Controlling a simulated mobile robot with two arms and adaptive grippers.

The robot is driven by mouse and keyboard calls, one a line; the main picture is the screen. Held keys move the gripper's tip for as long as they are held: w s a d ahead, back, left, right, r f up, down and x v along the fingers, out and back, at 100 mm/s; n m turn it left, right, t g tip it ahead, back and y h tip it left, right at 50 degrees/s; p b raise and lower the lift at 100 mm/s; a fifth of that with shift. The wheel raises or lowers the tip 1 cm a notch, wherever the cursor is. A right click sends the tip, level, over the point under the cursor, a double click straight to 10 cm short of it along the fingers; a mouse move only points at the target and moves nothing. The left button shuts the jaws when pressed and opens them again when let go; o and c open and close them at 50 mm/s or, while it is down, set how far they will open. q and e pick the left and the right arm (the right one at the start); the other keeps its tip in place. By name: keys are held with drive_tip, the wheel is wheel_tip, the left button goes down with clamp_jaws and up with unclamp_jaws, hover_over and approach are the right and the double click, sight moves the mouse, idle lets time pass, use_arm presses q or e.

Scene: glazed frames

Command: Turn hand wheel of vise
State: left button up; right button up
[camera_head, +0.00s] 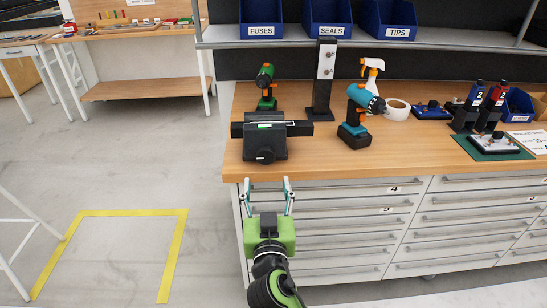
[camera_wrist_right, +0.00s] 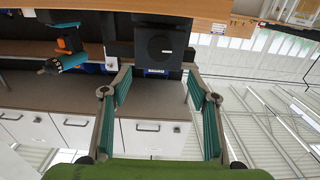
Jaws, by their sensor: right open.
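The dark vise (camera_head: 275,130) stands at the front left corner of the wooden workbench. Its round black hand wheel (camera_head: 265,155) faces the front edge. In the wrist view, which looks upside down, the dark vise with its round hand wheel (camera_wrist_right: 159,45) shows beyond the fingertips. My right gripper (camera_head: 268,183) is open and empty, just in front of the bench edge and below the wheel. Its two teal-padded fingers also show spread in the wrist view (camera_wrist_right: 160,75), with a gap between them and the wheel. My left gripper is not in view.
A green drill (camera_head: 265,85), a black post (camera_head: 323,80) and a teal drill (camera_head: 358,110) stand behind and right of the vise. White drawers (camera_head: 350,230) with handles lie below the worktop (camera_head: 400,160).

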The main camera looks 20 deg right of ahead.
sight(266, 156)
drive_tip(key=p+x, duration=0.2)
drive_tip(key=x, duration=1)
drive_tip(key=shift+p, duration=0.4)
drive_tip(key=shift+w+d, duration=0.2)
drive_tip(key=shift+w, duration=0.4)
drive_tip(key=shift+c, duration=0.4)
drive_tip(key=c, duration=1)
